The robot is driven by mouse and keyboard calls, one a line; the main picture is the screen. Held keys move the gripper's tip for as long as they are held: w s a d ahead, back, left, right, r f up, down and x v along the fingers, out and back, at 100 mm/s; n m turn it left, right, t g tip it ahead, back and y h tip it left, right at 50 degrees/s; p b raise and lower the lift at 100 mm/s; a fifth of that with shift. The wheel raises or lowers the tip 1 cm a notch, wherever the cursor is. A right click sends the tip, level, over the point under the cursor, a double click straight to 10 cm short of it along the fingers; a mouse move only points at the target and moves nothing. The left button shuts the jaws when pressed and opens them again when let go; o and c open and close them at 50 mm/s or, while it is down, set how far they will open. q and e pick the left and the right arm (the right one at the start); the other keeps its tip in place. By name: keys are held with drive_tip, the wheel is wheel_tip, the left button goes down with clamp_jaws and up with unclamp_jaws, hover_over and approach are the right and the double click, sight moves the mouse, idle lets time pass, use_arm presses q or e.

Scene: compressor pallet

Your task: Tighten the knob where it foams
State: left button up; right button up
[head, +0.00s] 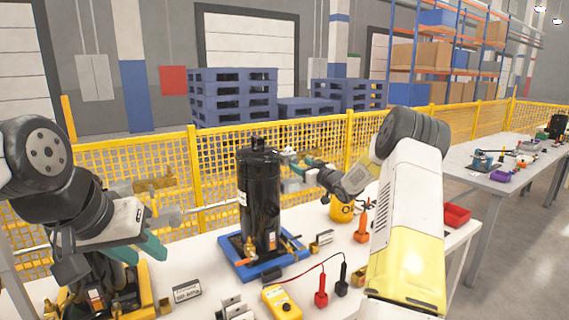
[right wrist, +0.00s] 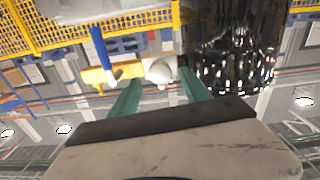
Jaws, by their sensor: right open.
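The black compressor (head: 260,195) stands upright on a blue pallet (head: 240,268) in the middle of the table. My right gripper (head: 291,168) is open beside the compressor's upper right side. In the right wrist view, a white rounded blob (right wrist: 159,70), which looks like foam, sits between the fingertips of this gripper (right wrist: 160,88); contact cannot be told. A yellow fitting (right wrist: 97,77) with a blue handle or tube (right wrist: 101,45) lies beside the blob. The knob itself cannot be made out. My left gripper (head: 150,222) hangs at the left, its fingers apart and apparently empty.
A yellow meter (head: 282,303) with red and black probes (head: 321,288) lies at the table front. An orange bottle (head: 362,225), a yellow container (head: 341,210) and a red bin (head: 456,215) stand to the right. A yellow mesh fence (head: 320,140) runs behind.

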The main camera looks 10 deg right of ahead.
sight(296, 162)
drive_tip(key=shift+x, duration=1.8)
clamp_jaws()
